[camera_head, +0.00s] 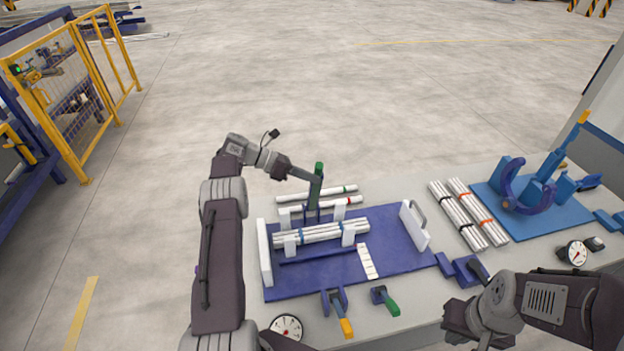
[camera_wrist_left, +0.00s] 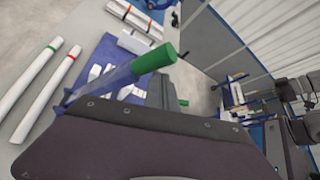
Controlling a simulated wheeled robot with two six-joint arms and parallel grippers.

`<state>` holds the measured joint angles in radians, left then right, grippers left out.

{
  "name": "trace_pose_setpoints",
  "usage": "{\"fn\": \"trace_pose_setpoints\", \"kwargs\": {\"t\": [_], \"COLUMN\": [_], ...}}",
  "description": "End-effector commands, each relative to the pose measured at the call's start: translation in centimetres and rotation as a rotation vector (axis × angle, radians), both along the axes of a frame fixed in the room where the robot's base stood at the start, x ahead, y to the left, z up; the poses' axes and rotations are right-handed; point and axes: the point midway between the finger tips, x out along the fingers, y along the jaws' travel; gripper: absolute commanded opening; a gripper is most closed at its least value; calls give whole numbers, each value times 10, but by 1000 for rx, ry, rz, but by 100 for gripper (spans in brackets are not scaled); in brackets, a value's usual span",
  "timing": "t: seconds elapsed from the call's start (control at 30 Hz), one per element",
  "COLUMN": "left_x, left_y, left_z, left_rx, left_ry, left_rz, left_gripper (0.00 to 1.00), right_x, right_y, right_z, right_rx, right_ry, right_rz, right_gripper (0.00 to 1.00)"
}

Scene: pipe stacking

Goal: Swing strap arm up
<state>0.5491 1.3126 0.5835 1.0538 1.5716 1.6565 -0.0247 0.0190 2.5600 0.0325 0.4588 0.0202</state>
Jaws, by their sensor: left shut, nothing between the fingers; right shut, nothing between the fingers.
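The strap arm (camera_head: 313,193) is a dark blue bar with a green tip (camera_head: 319,168). It stands nearly upright at the back of the blue fixture plate (camera_head: 385,262), behind a bundle of white pipes (camera_head: 325,233). It also shows in the left wrist view, where its green tip (camera_wrist_left: 155,57) is close to my gripper. My left gripper (camera_head: 303,177) is shut and empty, right beside the upper part of the bar; I cannot tell whether they touch. My right gripper (camera_head: 460,322) is shut and empty at the table's front edge.
White brackets (camera_head: 414,225) stand on the plate. Loose pipes with green and red bands (camera_head: 318,195) lie behind it. More pipes (camera_head: 468,213) and a second blue fixture (camera_head: 540,190) are at right. Orange and green levers (camera_head: 386,301) and a gauge (camera_head: 287,327) are in front.

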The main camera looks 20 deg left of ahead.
Motion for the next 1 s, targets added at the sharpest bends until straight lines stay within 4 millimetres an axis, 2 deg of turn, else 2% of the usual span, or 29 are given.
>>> {"fn": "trace_pose_setpoints", "kwargs": {"t": [0.4,0.53,0.63,0.87,1.0], "left_x": [0,0,0,-4,-7], "left_y": [0,0,1,-26,-52], "left_z": [2,17,37,51,67], "left_rx": [0,3,3,1,1], "left_ry": [-1,-5,-6,-1,-3], "left_rz": [0,-1,0,-2,-3], "left_gripper": [0,0,0,0,0], "right_x": [0,0,0,0,0], "right_y": [0,0,0,0,0], "right_z": [-3,-13,-18,-42,-53], "right_rx": [0,0,0,0,0], "right_ry": [0,0,0,0,0], "right_rz": [0,0,0,0,0], "right_gripper": [0,0,0,0,0]}}
